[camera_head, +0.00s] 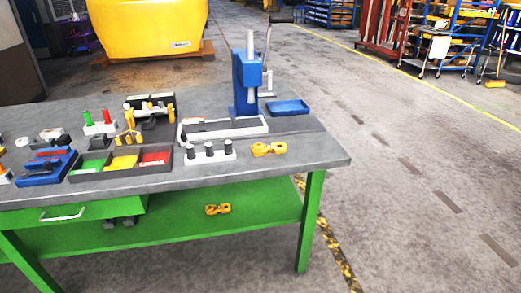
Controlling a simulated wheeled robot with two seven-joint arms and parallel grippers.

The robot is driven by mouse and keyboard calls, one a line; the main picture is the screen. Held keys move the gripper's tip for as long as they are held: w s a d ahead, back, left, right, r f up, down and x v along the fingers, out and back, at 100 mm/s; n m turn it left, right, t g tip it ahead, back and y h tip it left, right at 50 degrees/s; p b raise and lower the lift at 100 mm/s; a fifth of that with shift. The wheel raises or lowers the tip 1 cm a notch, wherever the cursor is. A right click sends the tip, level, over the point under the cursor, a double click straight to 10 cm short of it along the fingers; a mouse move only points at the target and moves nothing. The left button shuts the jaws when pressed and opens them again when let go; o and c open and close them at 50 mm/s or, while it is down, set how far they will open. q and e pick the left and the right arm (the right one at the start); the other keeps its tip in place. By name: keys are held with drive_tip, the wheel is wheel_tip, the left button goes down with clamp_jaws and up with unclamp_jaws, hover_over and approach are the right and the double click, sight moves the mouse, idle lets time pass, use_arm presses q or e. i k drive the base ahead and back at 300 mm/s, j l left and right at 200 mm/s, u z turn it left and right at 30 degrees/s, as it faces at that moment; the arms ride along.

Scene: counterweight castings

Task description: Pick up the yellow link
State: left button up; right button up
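A yellow link (269,149) lies flat on the grey workbench top, near its front right edge. It looks like two joined rings. A second, similar yellow link (217,210) lies on the green lower shelf under the bench. Neither of my grippers is in view, and nothing touches either link.
The workbench (312,152) carries a white block with black-topped pegs (210,157), a tray with green, yellow and red sections (121,162), a blue press (246,80) and a blue tray (288,107). The bench top right of the upper link is clear. Open floor lies to the right.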

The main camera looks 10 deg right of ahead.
sight(276, 148)
drive_tip(key=i+l+u, duration=0.1)
drive_tip(key=l+u, duration=0.15)
drive_tip(key=u, duration=0.15)
drive_tip(key=l+u, duration=0.35)
drive_tip(key=i+l+u, duration=0.1)
drive_tip(key=u, duration=0.3)
